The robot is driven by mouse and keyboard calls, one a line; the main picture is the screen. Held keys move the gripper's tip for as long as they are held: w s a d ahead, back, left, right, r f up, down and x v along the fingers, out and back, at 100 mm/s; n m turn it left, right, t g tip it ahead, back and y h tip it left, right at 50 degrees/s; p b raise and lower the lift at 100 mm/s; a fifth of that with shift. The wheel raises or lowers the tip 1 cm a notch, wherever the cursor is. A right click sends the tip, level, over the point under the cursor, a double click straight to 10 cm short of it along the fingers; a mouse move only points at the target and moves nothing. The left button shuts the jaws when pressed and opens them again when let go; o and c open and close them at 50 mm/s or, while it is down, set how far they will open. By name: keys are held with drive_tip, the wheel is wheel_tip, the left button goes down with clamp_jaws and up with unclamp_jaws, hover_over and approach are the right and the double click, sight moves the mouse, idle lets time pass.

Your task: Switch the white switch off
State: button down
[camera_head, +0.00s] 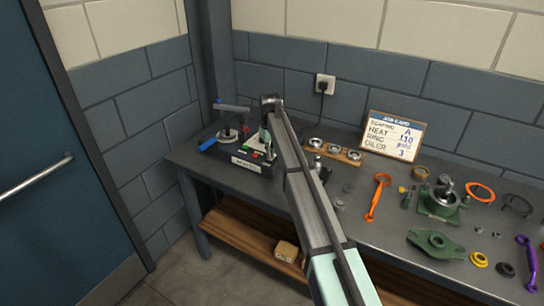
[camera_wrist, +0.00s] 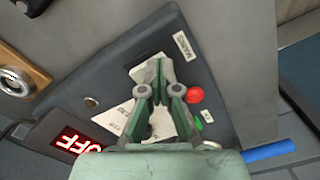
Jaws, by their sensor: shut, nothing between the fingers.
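My gripper (camera_wrist: 158,65) is shut with nothing between its fingers, low over a dark control panel (camera_wrist: 110,65) in the wrist view. A white area with partly covered lettering (camera_wrist: 116,120) lies under and beside the fingers. I cannot make out the white switch for certain; the fingers may hide it. A "MAINS" label (camera_wrist: 183,45) lies just beyond the fingertips. A red display (camera_wrist: 72,143) on the panel reads OFF. In the head view the dark machine (camera_head: 240,165) stands at the bench's left end, with my gripper (camera_head: 265,135) over its right side.
A red button (camera_wrist: 195,95) and a green one (camera_wrist: 197,124) sit right of the fingers. A blue handle (camera_wrist: 270,150) sticks out nearby.

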drive_tip(key=shift+r+p, duration=1.75)
drive_tip(key=shift+r, duration=1.65)
